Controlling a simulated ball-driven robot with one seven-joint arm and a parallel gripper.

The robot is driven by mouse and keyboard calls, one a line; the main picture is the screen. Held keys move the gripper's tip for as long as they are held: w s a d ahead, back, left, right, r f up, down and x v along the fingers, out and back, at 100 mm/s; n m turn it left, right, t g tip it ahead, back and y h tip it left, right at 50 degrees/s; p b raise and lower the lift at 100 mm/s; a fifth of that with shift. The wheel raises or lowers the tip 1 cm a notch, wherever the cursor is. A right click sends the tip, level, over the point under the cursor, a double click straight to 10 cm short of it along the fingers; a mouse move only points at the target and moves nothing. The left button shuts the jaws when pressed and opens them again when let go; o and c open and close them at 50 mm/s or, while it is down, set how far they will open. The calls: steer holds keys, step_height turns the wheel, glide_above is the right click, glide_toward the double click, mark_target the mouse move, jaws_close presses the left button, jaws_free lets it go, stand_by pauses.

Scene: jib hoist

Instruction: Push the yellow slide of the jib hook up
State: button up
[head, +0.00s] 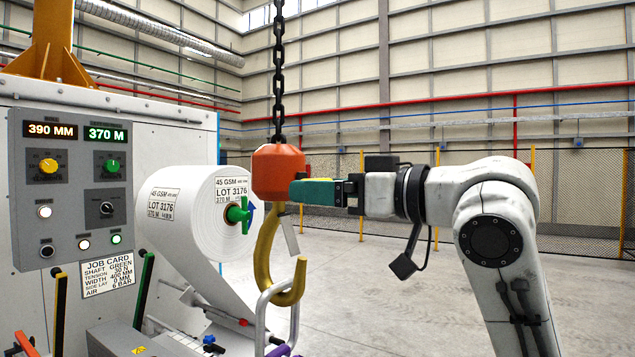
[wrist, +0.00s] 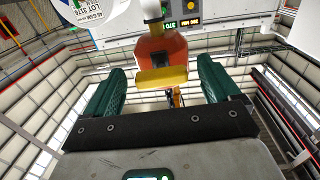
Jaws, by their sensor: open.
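The orange hook block (head: 276,172) hangs on a dark chain, with the yellow hook (head: 264,262) and its grey latch (head: 290,235) below it. My gripper (head: 312,190) is beside the block's right side, its green finger overlapping the block in the head view. The yellow slide shows as a sliver just above that finger (head: 319,179). In the wrist view the yellow slide (wrist: 162,78) is a wide bar in front of the orange block (wrist: 160,50). It lies between the two green fingers of my gripper (wrist: 161,84), with a gap on each side. The gripper is open.
A white paper roll (head: 198,205) with a green shaft end stands left of the hook. A grey control panel (head: 72,185) is further left. A grey loop (head: 262,318) is at the hook's lower end; whether it is hooked is unclear. Floor to the right is clear.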

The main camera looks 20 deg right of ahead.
mark_target(300, 165)
steer(key=shift+x, duration=1)
steer(key=c, duration=1.4)
step_height(300, 165, up, 4)
steer(key=p, duration=0.2)
steer(key=shift+f+p, duration=0.25)
steer(key=shift+p, duration=0.15)
steer(key=shift+c, duration=0.2)
